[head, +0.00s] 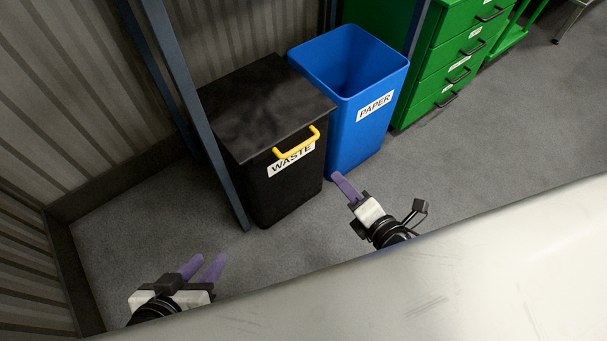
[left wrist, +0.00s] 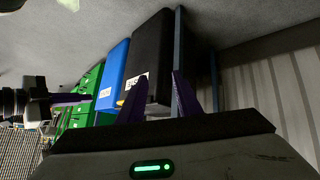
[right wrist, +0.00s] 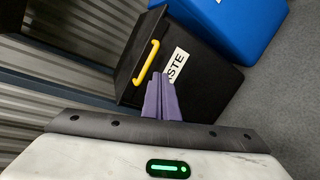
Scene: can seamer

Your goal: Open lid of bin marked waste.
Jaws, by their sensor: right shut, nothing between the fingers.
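The black waste bin (head: 290,190) stands on the floor with its flat dark lid (head: 262,105) closed. A yellow handle (head: 297,145) sits at the lid's front edge, above the white WASTE label (head: 280,170). In the right wrist view the handle (right wrist: 146,62) is just left of and beyond my fingers. My right gripper (head: 338,178) is shut and empty, in front of the bin and apart from it. My left gripper (head: 205,262) is open and empty, low at the left, away from the bin. The bin (left wrist: 150,60) also shows in the left wrist view.
An open blue paper bin (head: 365,115) stands right beside the waste bin. A blue-grey post (head: 190,100) rises close at the waste bin's left. Green drawers (head: 455,60) stand at the back right. A pale surface (head: 450,270) fills the foreground. Floor in front of the bins is clear.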

